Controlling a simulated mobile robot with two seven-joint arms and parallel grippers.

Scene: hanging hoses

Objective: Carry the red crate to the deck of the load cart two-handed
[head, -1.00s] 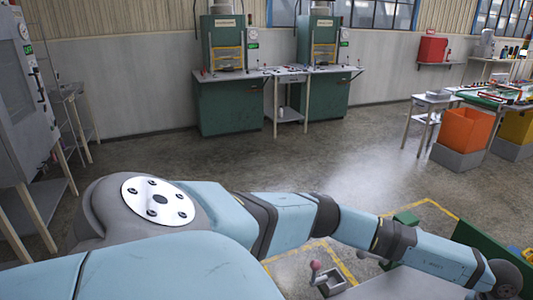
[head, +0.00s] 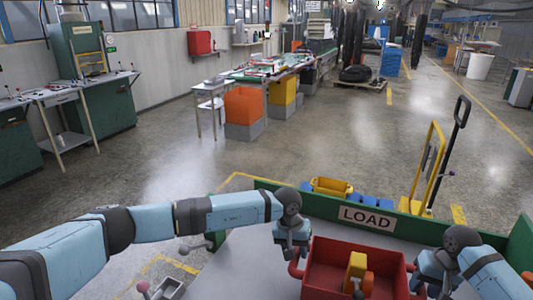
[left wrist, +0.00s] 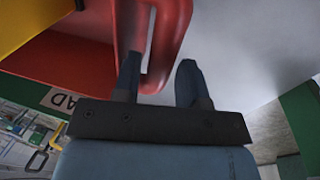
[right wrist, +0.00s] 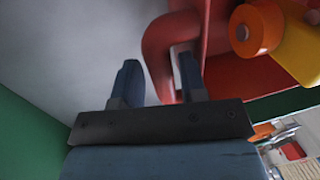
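The red crate (head: 325,272) is over the grey deck (head: 237,262) of the load cart, close to the green end board with the LOAD sign (head: 367,219). I cannot tell whether its base touches the deck. It holds a yellow and orange part (head: 357,270). My left gripper (head: 291,250) is at the crate's left handle. In the left wrist view its spread fingers straddle the red handle (left wrist: 170,45), with a gap beside one finger. My right gripper (head: 425,290) is at the right handle. In the right wrist view its fingers are spread around that handle (right wrist: 155,50), with a gap.
Behind the end board are a yellow bin (head: 331,187) and a yellow upright frame (head: 428,170). A workbench (head: 275,72) with orange and yellow bins is farther back. The floor between is clear.

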